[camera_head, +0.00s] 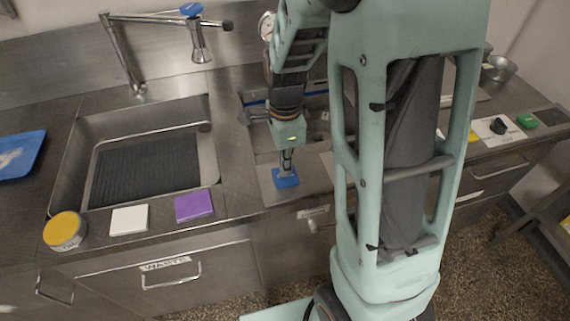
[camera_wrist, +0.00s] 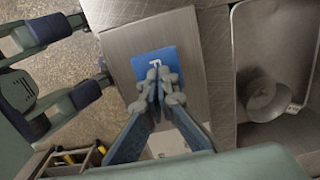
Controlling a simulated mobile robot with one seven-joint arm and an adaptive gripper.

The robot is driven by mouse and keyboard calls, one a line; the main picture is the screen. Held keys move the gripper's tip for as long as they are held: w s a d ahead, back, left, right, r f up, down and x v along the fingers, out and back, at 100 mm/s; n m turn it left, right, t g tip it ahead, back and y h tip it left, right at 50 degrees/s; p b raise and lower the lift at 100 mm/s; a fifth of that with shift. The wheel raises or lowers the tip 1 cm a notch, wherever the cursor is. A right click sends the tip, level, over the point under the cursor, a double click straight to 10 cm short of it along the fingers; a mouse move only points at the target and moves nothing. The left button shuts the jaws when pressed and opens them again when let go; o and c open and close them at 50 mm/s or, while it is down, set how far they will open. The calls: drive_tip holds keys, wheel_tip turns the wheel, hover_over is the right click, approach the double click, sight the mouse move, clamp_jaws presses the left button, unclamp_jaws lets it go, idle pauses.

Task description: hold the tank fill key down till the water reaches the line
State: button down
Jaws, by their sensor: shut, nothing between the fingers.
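A blue square key (camera_head: 286,178) sits on the steel counter to the right of the sink. It also shows in the wrist view (camera_wrist: 148,63), with a small white mark on it. My gripper (camera_head: 286,170) points down at the key with its fingers closed together. In the wrist view the fingertips (camera_wrist: 158,76) overlap the key; they look to be at its surface, but I cannot tell whether it is pressed down. A steel basin (camera_head: 252,122) behind my gripper, probably the tank, is largely hidden by my arm. I cannot make out the water level.
The sink (camera_head: 208,150) with a tap (camera_head: 122,55) lies to the left. A yellow-lidded tub (camera_head: 65,230), a white block (camera_head: 129,219) and a purple block (camera_head: 194,206) stand along the front edge. A blue tray (camera_head: 20,158) lies far left. A green button (camera_head: 526,120) is far right.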

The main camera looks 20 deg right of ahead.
wheel_tip(320, 180, down, 2)
drive_tip(key=shift+b, duration=0.7)
drive_tip(key=shift+s, duration=0.25)
drive_tip(key=shift+f, duration=0.1)
drive_tip(key=shift+s+f, duration=0.1)
drive_tip(key=shift+f, duration=0.05)
idle(4.4)
idle(0.9)
drive_tip(key=shift+w+r+p, duration=0.2)
drive_tip(key=shift+r+p, duration=0.35)
drive_tip(key=shift+r, duration=0.1)
wheel_tip(320, 180, up, 14)
drive_tip(key=p, duration=0.2)
drive_tip(key=shift+w, duration=0.25)
